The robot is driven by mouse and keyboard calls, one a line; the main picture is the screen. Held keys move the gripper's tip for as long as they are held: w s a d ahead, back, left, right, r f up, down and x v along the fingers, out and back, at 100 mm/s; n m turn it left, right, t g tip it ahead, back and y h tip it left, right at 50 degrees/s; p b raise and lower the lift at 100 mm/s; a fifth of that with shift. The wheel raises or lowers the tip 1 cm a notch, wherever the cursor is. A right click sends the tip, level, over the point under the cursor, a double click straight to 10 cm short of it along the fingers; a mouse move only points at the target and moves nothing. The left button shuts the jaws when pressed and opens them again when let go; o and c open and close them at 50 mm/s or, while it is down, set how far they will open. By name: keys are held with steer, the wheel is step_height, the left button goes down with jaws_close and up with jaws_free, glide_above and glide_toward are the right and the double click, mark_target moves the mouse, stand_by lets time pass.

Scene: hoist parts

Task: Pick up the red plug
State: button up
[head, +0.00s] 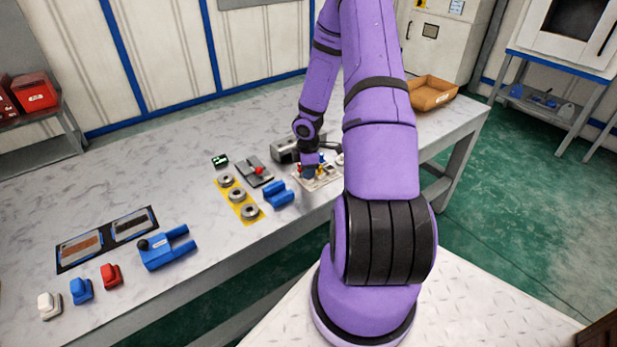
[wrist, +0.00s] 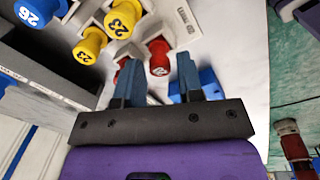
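A red plug (wrist: 159,58) with a white label stands in a pale holder in the wrist view, just beyond the gap between my fingers and apart from both. A second red piece (wrist: 122,64) shows partly behind the left finger. My gripper (wrist: 158,76) is open, with nothing between its fingertips. In the head view my gripper (head: 308,172) is low over the pale plug board (head: 327,182) at the back of the bench; my arm hides part of the board.
Yellow plugs (wrist: 121,18) and a blue plug (wrist: 38,8) stand left of the red plug. A blue part (wrist: 208,82) sits behind the right finger. Left of the board are a blue block (head: 279,194) and a yellow strip with rings (head: 239,197).

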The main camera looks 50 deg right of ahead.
steer(key=shift+f, duration=0.7)
steer(key=shift+c, duration=0.4)
jaws_close()
steer(key=shift+w+r, duration=0.1)
steer(key=shift+r, duration=0.05)
